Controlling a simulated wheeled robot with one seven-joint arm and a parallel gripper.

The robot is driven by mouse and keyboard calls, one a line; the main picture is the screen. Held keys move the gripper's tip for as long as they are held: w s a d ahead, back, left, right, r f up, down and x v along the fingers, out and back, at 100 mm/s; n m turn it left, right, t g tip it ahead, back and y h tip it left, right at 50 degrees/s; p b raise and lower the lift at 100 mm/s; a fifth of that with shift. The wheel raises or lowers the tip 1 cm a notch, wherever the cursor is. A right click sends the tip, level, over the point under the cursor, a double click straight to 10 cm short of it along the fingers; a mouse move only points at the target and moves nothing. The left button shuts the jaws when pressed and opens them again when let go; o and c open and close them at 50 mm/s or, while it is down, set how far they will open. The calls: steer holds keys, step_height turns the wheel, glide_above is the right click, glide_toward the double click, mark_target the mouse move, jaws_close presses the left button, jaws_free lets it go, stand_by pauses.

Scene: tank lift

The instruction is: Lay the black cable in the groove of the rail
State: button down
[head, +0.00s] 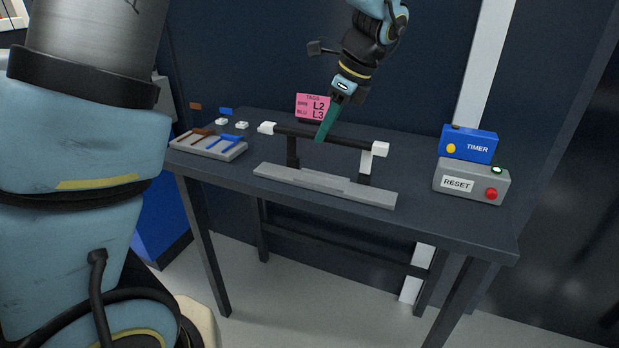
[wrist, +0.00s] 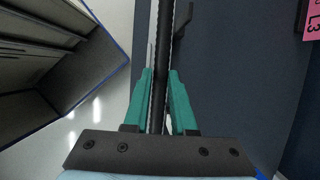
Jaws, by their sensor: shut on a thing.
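The black cable (head: 350,143) lies straight across two dark posts, with a white block at each end. My gripper (head: 321,138) comes down from above with green fingers on the cable's middle. In the wrist view the cable (wrist: 163,50) runs lengthwise between the fingertips of my gripper (wrist: 160,75), which is shut on it. The grey rail (head: 325,184) lies on the table in front of the posts, apart from the cable. Its groove is too small to make out clearly.
A grey tray (head: 235,153) with brown and blue pieces sits at the left of the dark table (head: 430,222). A pink tag card (head: 313,107) stands behind the cable.

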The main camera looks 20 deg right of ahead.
steer(key=shift+s+d+r, duration=0.2)
steer(key=shift+r, duration=0.4)
steer(key=shift+a+f, duration=0.1)
steer(key=p, duration=0.1)
glide_toward(320, 181)
steer(key=x, duration=0.5)
steer(key=shift+w+a, duration=0.15)
steer(key=shift+f, duration=0.25)
steer(key=shift+f, duration=0.2)
